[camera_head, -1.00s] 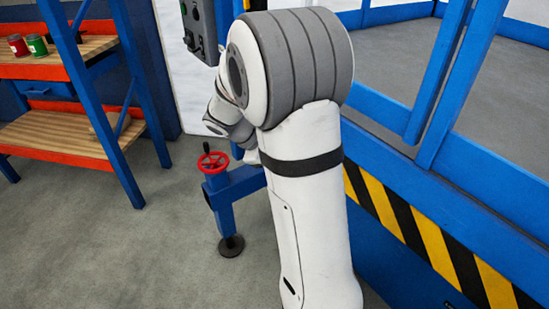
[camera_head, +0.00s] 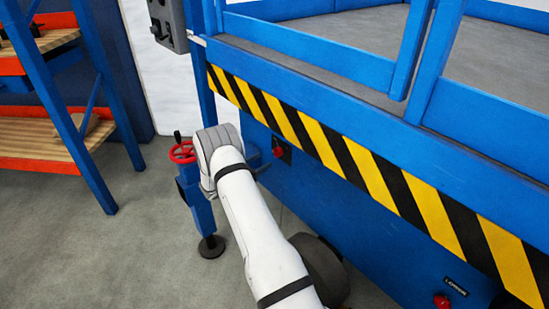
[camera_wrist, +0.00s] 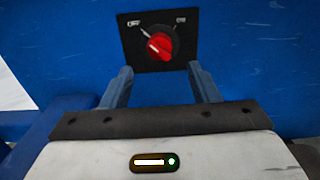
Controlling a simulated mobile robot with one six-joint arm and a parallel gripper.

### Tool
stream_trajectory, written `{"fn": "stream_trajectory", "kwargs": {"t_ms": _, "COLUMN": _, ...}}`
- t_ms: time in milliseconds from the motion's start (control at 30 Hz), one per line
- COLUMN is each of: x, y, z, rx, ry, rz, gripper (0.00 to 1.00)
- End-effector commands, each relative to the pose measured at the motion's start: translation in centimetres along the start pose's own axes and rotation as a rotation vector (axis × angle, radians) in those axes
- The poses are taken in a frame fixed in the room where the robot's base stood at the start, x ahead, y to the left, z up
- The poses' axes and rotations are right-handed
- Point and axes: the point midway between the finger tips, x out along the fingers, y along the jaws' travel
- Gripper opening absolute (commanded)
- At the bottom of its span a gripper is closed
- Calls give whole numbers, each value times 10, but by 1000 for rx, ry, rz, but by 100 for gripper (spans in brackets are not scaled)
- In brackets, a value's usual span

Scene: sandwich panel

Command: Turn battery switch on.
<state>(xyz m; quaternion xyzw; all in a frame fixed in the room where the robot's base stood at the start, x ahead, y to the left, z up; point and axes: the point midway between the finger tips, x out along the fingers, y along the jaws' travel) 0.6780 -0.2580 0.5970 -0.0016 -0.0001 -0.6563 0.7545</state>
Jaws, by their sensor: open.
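The battery switch (camera_wrist: 160,45) is a red rotary knob on a black square plate in the wrist view, fixed to a blue panel. Two small labels sit at the plate's upper left and upper right, too small to read. A light pointer line runs from the knob toward the upper left label. My gripper (camera_wrist: 158,80) is open, its two fingers just below the plate in the picture, with the knob between and beyond them. No contact with the knob shows.
A blue platform with a yellow-black striped edge (camera_head: 330,150) fills the right. A red handwheel (camera_head: 182,152) on a blue outrigger stands left of my arm. A red button (camera_head: 441,301) is low on the panel. Shelving (camera_head: 50,150) stands far left, with bare floor between.

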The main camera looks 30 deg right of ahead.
Motion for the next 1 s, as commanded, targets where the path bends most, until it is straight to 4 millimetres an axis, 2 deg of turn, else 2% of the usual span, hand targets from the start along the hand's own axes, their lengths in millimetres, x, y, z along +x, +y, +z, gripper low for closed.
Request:
{"fn": "stream_trajectory", "kwargs": {"t_ms": 200, "x": 37, "y": -1, "z": 0, "rx": 2, "ry": 0, "rz": -3, "gripper": 55}}
{"fn": "stream_trajectory", "kwargs": {"t_ms": 400, "x": 61, "y": -1, "z": 0, "rx": 2, "ry": 1, "rz": -2, "gripper": 55}}
{"fn": "stream_trajectory", "kwargs": {"t_ms": 767, "x": 67, "y": 0, "z": 1, "rx": 2, "ry": 2, "rz": 0, "gripper": 55}}
{"fn": "stream_trajectory", "kwargs": {"t_ms": 1000, "x": 66, "y": 0, "z": 1, "rx": 2, "ry": 2, "rz": 0, "gripper": 36}}
